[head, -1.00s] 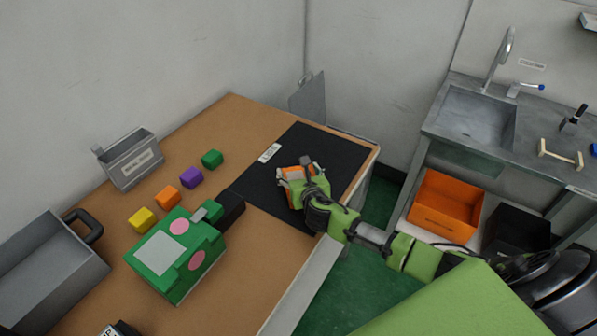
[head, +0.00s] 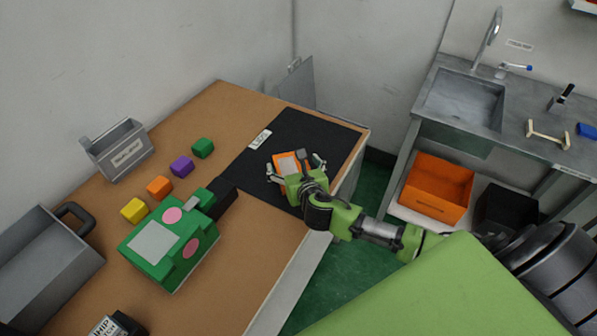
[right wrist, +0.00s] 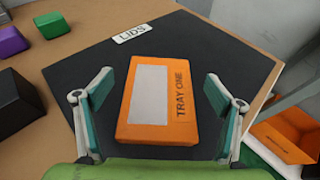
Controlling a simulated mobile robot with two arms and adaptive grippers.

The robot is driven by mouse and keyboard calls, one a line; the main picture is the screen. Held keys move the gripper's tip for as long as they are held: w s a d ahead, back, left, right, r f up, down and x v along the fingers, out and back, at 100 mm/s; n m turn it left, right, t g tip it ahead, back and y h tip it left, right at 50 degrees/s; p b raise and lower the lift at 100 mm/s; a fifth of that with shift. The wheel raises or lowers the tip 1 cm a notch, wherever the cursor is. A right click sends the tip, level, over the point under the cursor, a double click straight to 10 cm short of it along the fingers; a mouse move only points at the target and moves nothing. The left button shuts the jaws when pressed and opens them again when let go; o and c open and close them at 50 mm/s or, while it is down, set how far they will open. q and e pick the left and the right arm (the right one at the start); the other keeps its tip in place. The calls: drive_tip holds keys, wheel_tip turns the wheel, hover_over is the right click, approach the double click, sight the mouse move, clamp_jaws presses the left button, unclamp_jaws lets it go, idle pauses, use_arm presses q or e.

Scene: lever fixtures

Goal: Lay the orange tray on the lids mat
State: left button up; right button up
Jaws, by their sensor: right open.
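The orange tray (head: 287,160) lies on the black lids mat (head: 335,139) at the back right of the table. In the right wrist view the tray (right wrist: 158,100), marked TRAY ONE with a pale panel, lies flat with its edges inside the mat (right wrist: 205,48). My right gripper (head: 294,167) is open over the tray's near side. In the right wrist view its fingers (right wrist: 158,86) stand left and right of the tray, with gaps on both sides. The gripper hides part of the tray in the head view. My left gripper is not in view.
A green box with pink spots (head: 168,238) and a black end stands left of the mat. Yellow, orange, purple and green cubes (head: 182,166) line the table behind it. A grey bin (head: 117,151) stands farther back. An orange crate (head: 437,188) sits under the sink.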

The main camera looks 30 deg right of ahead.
drive_tip(key=v, duration=0.6)
drive_tip(key=shift+s+r, duration=0.1)
drive_tip(key=shift+s, duration=0.15)
drive_tip(key=shift+a, duration=0.1)
